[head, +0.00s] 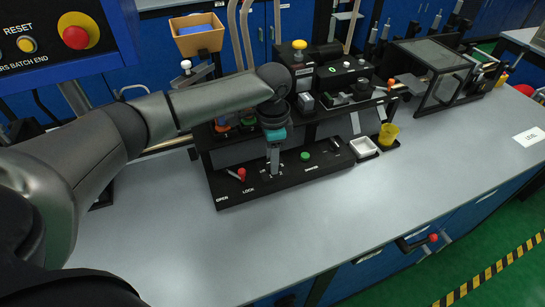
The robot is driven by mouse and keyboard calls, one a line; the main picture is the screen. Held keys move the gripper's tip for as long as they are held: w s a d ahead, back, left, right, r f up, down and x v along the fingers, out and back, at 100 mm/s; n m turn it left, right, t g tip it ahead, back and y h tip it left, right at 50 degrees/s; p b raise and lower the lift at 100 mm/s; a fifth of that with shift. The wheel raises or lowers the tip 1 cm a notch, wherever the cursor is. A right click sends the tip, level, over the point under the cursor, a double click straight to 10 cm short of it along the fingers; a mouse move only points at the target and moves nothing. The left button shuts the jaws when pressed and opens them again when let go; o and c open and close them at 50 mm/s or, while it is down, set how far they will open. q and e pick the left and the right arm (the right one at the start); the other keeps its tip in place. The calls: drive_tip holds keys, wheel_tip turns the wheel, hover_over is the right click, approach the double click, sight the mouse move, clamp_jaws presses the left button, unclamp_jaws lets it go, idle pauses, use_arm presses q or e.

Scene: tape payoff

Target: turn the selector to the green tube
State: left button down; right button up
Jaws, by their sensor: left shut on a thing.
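My left arm reaches in from the left, and my left gripper (273,162) points down at the front control panel (230,195). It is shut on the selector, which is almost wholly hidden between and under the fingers. Small pale marks show on the panel around the fingertips. Which way the selector points cannot be made out. No tube can be clearly told as the green one; coloured parts behind the wrist are partly covered by my arm. My right gripper is not in view.
Left of the gripper is a red-tipped lever (240,174) by OPEN and LOCK labels; to the right is a green button (305,156). A white tray (363,148) and yellow cup (388,134) stand further right. The grey bench (330,230) is clear in front.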

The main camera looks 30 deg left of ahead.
use_arm(q)
drive_tip(key=shift+r+n+p, duration=0.15)
drive_tip(key=shift+n+p, duration=0.15)
drive_tip(key=shift+p, duration=0.45)
drive_tip(key=n+p, duration=0.7)
drive_tip(key=p, duration=0.4)
drive_tip(key=shift+d+n+p, duration=0.1)
drive_tip(key=shift+n+p, duration=0.2)
drive_tip(key=shift+n, duration=0.1)
drive_tip(key=shift+n+p, duration=0.75)
drive_tip(key=shift+n, duration=0.15)
drive_tip(key=n+p, duration=0.1)
drive_tip(key=n, duration=0.1)
drive_tip(key=shift+n+p, duration=0.4)
drive_tip(key=n+p, duration=0.1)
drive_tip(key=n, duration=0.2)
drive_tip(key=shift+n+p, duration=0.3)
drive_tip(key=shift+p, duration=0.1)
drive_tip(key=n+p, duration=0.1)
drive_tip(key=n, duration=0.2)
drive_tip(key=shift+n, duration=0.3)
drive_tip(key=shift+w+n+p, duration=0.1)
drive_tip(key=shift+n+p, duration=0.25)
drive_tip(key=shift+n, duration=1.45)
